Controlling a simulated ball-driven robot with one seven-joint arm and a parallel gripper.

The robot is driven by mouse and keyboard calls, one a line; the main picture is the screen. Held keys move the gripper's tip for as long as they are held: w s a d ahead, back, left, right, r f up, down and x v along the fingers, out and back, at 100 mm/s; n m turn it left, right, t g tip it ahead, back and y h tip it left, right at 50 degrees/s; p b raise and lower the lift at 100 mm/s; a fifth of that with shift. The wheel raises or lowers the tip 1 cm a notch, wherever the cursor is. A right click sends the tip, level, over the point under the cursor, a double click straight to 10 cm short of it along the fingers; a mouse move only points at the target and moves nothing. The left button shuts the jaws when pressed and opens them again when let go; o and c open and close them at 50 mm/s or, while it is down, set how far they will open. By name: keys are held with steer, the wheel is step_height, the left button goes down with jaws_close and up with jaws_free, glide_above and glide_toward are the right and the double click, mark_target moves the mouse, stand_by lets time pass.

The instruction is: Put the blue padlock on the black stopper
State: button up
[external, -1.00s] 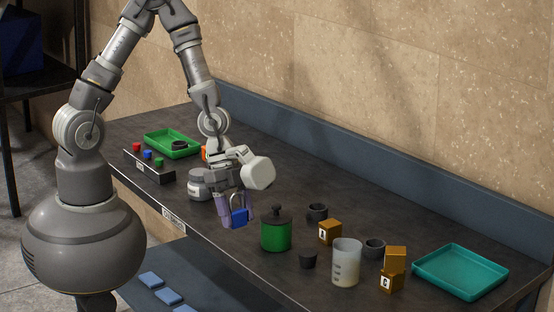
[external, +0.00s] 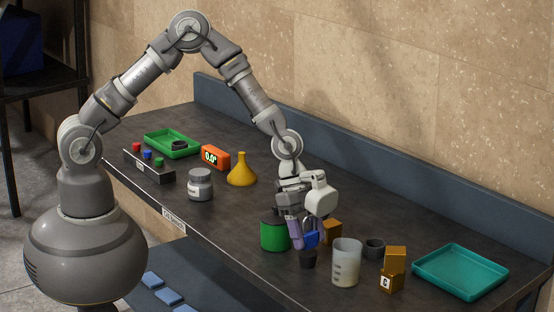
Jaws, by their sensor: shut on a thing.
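My gripper (external: 303,240) is shut on the blue padlock (external: 312,239), which hangs between the fingers with its shackle up. The black stopper (external: 308,259) stands on the bench, directly below the padlock in the external view. The padlock's lower edge looks very close to the stopper's top; I cannot tell whether they touch. The gripper partly hides the padlock and the upper part of the stopper.
The green canister (external: 273,235) stands just left of my gripper, the translucent beaker (external: 346,262) just right. Behind are a wooden block (external: 333,231) and a dark ring-shaped cup (external: 374,248). Stacked blocks (external: 393,268) and a teal tray (external: 460,272) lie farther right.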

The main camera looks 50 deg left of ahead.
steer(key=shift+f, duration=0.5)
steer(key=shift+f, duration=0.2)
steer(key=o, duration=1.1)
steer(key=shift+r, duration=0.15)
